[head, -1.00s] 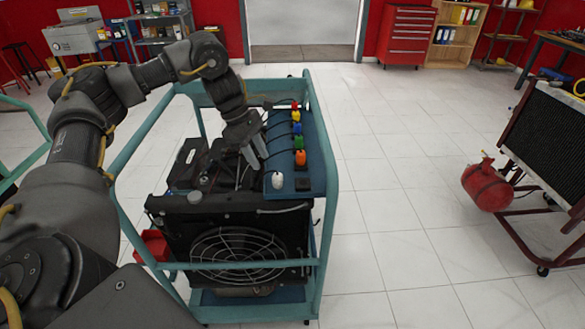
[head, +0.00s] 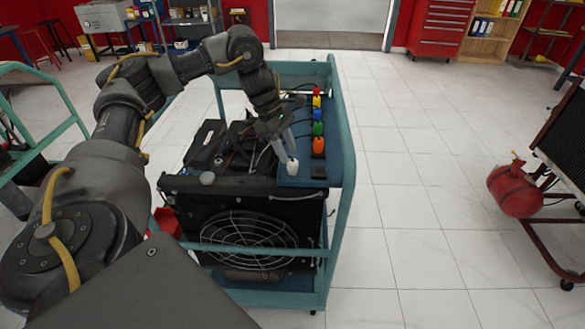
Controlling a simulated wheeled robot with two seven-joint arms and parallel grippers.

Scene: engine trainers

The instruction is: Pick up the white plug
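The white plug (head: 292,168) stands upright near the front end of the blue panel (head: 340,172) on the teal engine trainer. My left gripper (head: 287,152) points down at it from above, with its two light grey fingers apart. The fingertips are at the top of the plug, and one finger partly overlaps it in the head view. I cannot tell whether they touch it. My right gripper is out of view.
The teal frame (head: 347,200) borders the panel on the right. A red tank (head: 515,190) stands farther right, with clear floor between.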

